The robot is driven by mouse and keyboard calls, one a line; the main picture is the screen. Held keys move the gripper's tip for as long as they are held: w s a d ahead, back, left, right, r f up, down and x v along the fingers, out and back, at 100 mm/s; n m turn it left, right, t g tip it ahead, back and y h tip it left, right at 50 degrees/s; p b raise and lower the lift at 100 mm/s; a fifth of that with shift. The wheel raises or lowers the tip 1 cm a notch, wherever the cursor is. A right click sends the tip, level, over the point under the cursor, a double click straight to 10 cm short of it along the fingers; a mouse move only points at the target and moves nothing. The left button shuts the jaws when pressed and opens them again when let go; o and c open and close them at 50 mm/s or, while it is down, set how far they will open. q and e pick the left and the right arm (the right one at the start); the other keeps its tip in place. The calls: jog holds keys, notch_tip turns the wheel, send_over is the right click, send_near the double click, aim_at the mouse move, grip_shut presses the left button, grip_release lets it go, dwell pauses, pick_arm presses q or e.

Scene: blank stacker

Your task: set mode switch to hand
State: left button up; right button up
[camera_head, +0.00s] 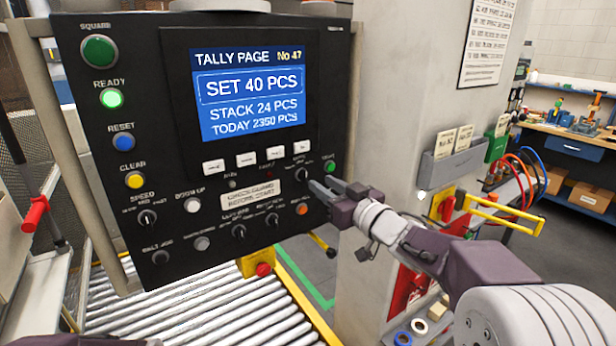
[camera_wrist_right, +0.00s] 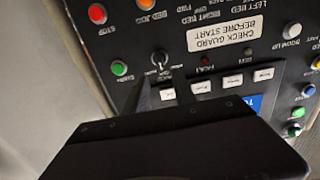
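The mode switch (camera_head: 301,174) looks like a small dark knob with a pale mark, low on the right of the black control panel (camera_head: 150,75). Its lettering is too small to read surely. In the right wrist view the panel is upside down, and a knob with a metallic lever (camera_wrist_right: 160,68), seemingly this switch, shows just past my fingers. My right gripper (camera_head: 321,182) is close to the switch, at its lower right, with two fingers slightly apart and nothing between them. Contact with the knob cannot be told. My left gripper is out of view.
The screen (camera_head: 248,95) reads TALLY PAGE. A green button (camera_head: 330,167) and an orange button (camera_head: 302,208) lie close to my right fingers. White keys (camera_head: 257,158) sit above the switch. A roller conveyor (camera_head: 200,310) runs below the panel, and a pale cabinet (camera_head: 385,140) stands right.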

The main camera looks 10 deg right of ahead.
aim_at(305, 175)
jog(key=x, duration=0.6)
jog(key=shift+a+r, duration=0.15)
jog(key=shift+a, duration=0.05)
jog(key=shift+w+a, duration=0.1)
jog(key=shift+w, duration=0.45)
jog(key=shift+s, duration=0.1)
grip_shut()
jog(key=shift+n, duration=0.3)
jog(key=n, duration=0.1)
jog(key=n+b, duration=0.1)
jog(key=n, duration=0.1)
jog(key=shift+s+a+f+n+b, duration=0.1)
jog(key=shift+a+f+n+b, duration=0.15)
jog(key=shift+n+b, duration=0.1)
jog(key=n, duration=0.1)
jog(key=n+b, duration=0.1)
jog(key=n, duration=0.1)
jog(key=n+b, duration=0.1)
jog(key=shift+s+a+f+n, duration=0.1)
jog(key=shift+a+n, duration=0.15)
